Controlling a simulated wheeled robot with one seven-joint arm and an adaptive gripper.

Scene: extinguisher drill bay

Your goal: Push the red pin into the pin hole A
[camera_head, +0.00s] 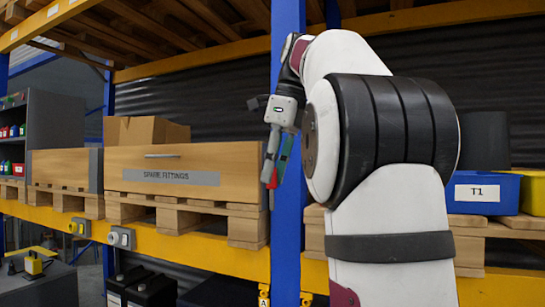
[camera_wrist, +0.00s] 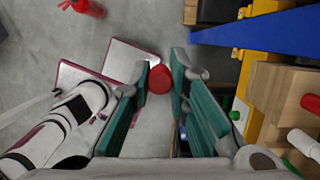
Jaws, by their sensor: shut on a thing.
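My gripper (camera_head: 278,165) hangs fingers-down in front of the blue upright post, left of my arm's big white joint. It is shut on the red pin (camera_head: 272,182), which shows at the fingertips. In the wrist view the pin's round red end (camera_wrist: 160,79) sits between the two teal finger pads, over grey floor. A small yellow tag marked A (camera_head: 264,298) is low on the post, well below the gripper. I cannot make out a hole there at this size.
A wooden box marked spare fittings (camera_head: 185,165) stands on a pallet on the shelf at left. The yellow shelf beam (camera_head: 190,245) carries switch boxes. A blue bin marked T1 (camera_head: 482,191) is at right. A red extinguisher (camera_wrist: 89,8) is on the floor.

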